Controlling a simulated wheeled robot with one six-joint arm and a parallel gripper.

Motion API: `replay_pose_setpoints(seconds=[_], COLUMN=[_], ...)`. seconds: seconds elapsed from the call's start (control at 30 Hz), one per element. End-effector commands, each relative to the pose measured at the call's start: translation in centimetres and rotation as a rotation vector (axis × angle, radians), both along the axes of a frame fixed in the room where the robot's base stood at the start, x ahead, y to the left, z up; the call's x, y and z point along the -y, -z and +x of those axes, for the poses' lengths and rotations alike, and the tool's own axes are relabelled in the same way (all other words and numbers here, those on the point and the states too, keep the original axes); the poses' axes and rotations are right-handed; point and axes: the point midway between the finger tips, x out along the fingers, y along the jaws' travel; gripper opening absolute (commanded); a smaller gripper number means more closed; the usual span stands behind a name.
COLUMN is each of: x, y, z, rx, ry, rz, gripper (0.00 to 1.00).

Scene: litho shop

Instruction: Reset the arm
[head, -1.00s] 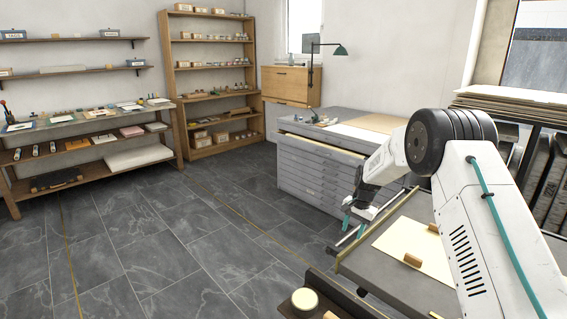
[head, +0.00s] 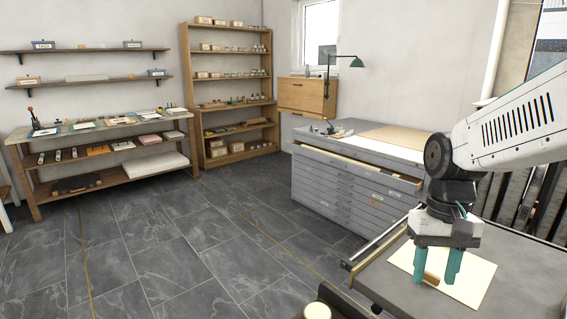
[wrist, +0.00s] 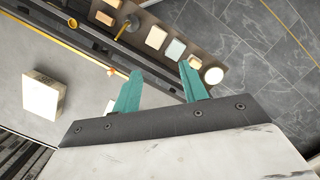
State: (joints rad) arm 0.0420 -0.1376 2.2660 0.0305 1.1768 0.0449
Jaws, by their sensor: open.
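My gripper (head: 446,277) points down over the grey press bed at the right of the head view. Its two teal fingers are apart. In the head view a small wooden block (head: 431,278) on the cream sheet (head: 473,276) shows beside and partly behind the left finger; I cannot tell its exact distance from the finger. In the wrist view the fingers (wrist: 160,85) are spread with nothing held between them.
A grey flat-file cabinet (head: 340,188) with its top drawer partly open stands behind the bed. A ledge with small blocks and a round pale item (wrist: 213,75) runs along the bed in the wrist view. The tiled floor (head: 180,250) at left is clear.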

Motion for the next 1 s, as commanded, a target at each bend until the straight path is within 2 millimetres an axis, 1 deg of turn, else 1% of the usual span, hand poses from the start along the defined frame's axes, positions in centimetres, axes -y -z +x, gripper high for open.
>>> replay_pose_setpoints(seconds=[0.03,0.2,0.3,0.4,0.53,0.7,0.9,0.93,1.0], x=[-0.1,-0.2,-0.3,-0.4,-0.5,-0.7,-0.7,-0.7,-0.7], y=[-0.7,-1.9,-2.2,-2.4,-3.2,-4.2,-4.2,-4.2,-4.2], z=[-2.1,-8.3,-11.4,-13.5,-14.8,-15.1,-15.1,-15.1,-15.1], rx=[0.017,0.065,0.108,0.157,0.224,0.276,0.279,0.279,0.279], ry=[-0.017,-0.067,-0.084,-0.091,-0.095,-0.097,-0.098,-0.097,-0.097], rz=[-0.003,-0.016,-0.024,-0.031,-0.035,-0.037,-0.036,-0.036,-0.036], gripper=[0.43,0.43,0.43,0.43,0.43,0.43,0.43,0.36,0.36])
